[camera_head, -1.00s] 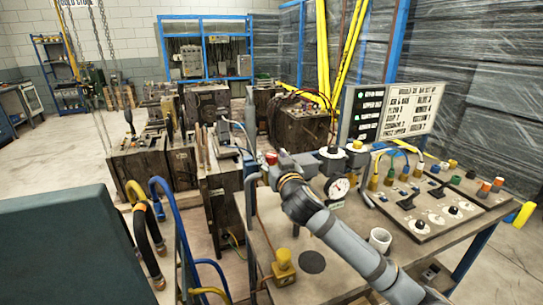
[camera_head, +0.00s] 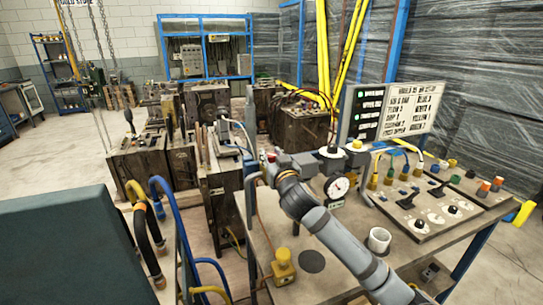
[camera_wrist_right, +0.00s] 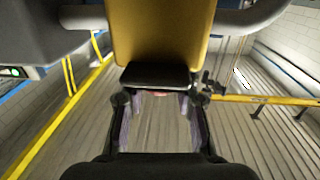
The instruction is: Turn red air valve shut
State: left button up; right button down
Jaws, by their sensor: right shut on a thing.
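The red air valve (camera_head: 271,157) shows as a small red spot at the far left edge of the bench, mostly hidden behind my right gripper (camera_head: 267,169). In the right wrist view, a red sliver (camera_wrist_right: 160,94) shows between the fingers of my right gripper (camera_wrist_right: 160,104), under a black plate. The fingers stand apart, one on each side, and the gripper is shut on the valve. The valve's exact angle is hidden. My left gripper is not in view.
A control panel (camera_head: 425,215) lies right, with a sign board (camera_head: 410,108) behind. Dark mould blocks (camera_head: 220,190) stand beyond the left edge.

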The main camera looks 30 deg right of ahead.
jog(key=shift+m+h, duration=0.3)
jog(key=shift+h, duration=0.1)
jog(key=m+g+h, duration=0.1)
jog(key=m+h+b, duration=0.1)
jog(key=shift+w+a+f+g+h+b, duration=0.1)
jog(key=shift+f+g+h+b, duration=0.05)
jog(key=shift+g+h+b, duration=0.2)
jog(key=shift+m+g+h+b, duration=0.6)
jog(key=shift+m+g+h, duration=0.2)
jog(key=shift+h, duration=0.35)
jog(key=m+g+h+b, duration=0.2)
jog(key=g, duration=0.1)
jog(key=shift+m+h+b, duration=0.3)
jog(key=shift+h+b, duration=0.05)
jog(key=shift+h, duration=0.05)
jog(key=shift+m+g+h+b, duration=0.6)
jog(key=shift+m+g, duration=0.1)
jog(key=shift+g, duration=0.15)
jog(key=shift+r, duration=0.2)
jog(key=c, duration=1)
grip_release()
